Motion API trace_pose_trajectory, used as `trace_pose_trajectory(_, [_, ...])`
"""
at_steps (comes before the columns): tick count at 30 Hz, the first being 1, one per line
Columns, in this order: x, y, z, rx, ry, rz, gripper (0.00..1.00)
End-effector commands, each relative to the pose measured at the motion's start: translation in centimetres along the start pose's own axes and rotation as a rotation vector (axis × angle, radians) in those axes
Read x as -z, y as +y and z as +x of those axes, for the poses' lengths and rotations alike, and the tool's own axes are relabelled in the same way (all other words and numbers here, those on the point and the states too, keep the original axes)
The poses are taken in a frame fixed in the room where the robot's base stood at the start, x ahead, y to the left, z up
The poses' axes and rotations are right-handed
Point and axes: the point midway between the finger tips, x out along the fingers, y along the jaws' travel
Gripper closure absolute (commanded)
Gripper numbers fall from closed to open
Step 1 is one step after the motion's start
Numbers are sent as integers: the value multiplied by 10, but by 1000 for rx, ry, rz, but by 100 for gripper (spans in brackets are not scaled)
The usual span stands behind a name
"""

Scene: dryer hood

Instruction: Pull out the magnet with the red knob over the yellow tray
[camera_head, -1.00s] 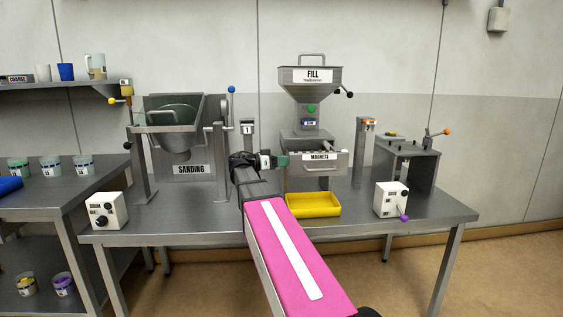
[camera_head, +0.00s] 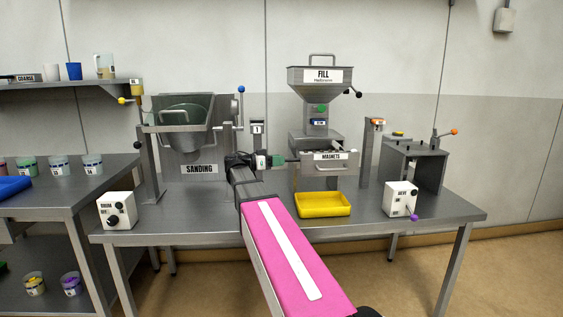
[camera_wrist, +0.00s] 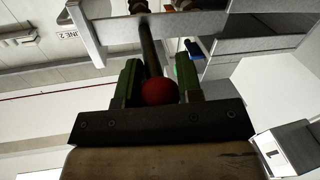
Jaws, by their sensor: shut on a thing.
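My gripper (camera_head: 280,161) is at the left side of the unit labelled MAGNETS (camera_head: 328,157), under the FILL hopper. In the wrist view its two green fingers are shut on the red knob (camera_wrist: 159,92). A dark rod, the magnet (camera_wrist: 147,45), runs from the knob into the grey metal housing. In the head view a short stretch of rod shows between the fingers and the housing; the knob is hidden there. The yellow tray (camera_head: 323,212) sits on the table below the MAGNETS unit, to the right of my gripper.
The SANDING machine (camera_head: 198,169) stands to the left, close to my arm. A post with an orange top (camera_head: 376,122) and a grey stand (camera_head: 415,152) are to the right. White control boxes (camera_head: 116,210) and (camera_head: 400,198) sit near the table's front edge.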

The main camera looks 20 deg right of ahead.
Motion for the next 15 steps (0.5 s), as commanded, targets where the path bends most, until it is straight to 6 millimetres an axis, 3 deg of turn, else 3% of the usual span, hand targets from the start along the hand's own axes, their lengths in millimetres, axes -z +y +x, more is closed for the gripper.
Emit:
trace_pose_trajectory(6, [1,-6,-23,5,1,0,100])
trace_pose_trajectory(15, [1,-5,-24,3,1,0,100])
